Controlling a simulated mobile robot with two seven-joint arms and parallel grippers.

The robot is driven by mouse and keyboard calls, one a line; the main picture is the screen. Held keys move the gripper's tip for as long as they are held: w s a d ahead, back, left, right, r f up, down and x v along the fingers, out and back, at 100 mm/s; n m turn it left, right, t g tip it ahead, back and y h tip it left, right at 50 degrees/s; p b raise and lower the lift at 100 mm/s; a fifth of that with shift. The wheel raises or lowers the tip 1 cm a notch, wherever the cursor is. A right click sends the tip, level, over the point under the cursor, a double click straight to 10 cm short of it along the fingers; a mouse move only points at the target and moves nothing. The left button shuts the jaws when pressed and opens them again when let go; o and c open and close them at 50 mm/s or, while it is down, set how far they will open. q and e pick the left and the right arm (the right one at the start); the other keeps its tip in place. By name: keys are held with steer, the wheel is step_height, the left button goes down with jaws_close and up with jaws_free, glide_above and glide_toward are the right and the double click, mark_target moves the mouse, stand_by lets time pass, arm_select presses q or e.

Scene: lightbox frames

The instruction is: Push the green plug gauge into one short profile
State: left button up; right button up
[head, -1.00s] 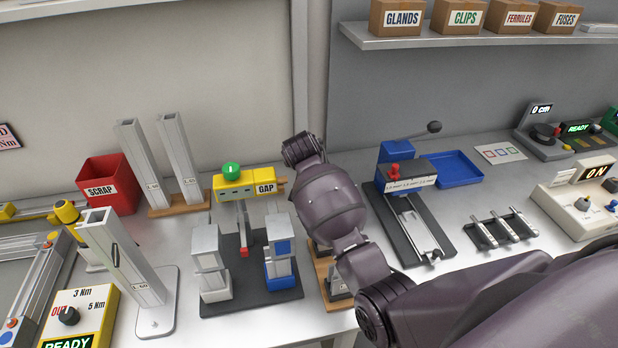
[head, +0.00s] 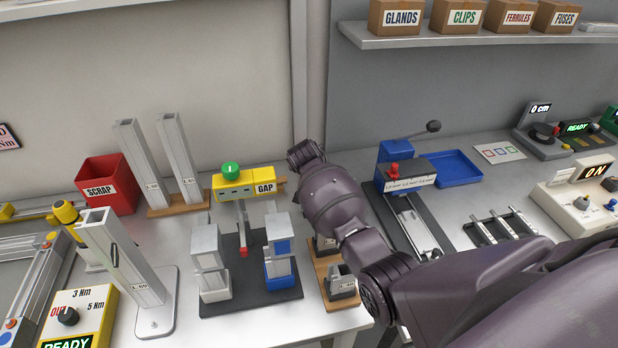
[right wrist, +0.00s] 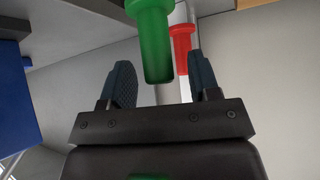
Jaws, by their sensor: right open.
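The green plug gauge (right wrist: 154,40) shows in the right wrist view, its free end in front of the gap between my right gripper's fingers (right wrist: 160,84). The gripper is open; I see no finger closed on the gauge. A red gauge (right wrist: 182,48) is just behind it. In the head view my right arm covers this gripper and both gauges. Two short silver profile pieces stand on a black base, one in a white holder (head: 207,250) and one in a blue holder (head: 279,240). My left gripper is out of view.
A yellow GAP unit (head: 235,186) with a green top stands behind the black base. Tall profiles (head: 135,160) and a red SCRAP bin (head: 103,185) are at left. A wooden board (head: 318,272) with grey blocks lies beside my right arm. A blue-and-grey press (head: 405,175) stands at right.

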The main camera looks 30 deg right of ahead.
jaws_close()
steer(key=shift+r, duration=0.15)
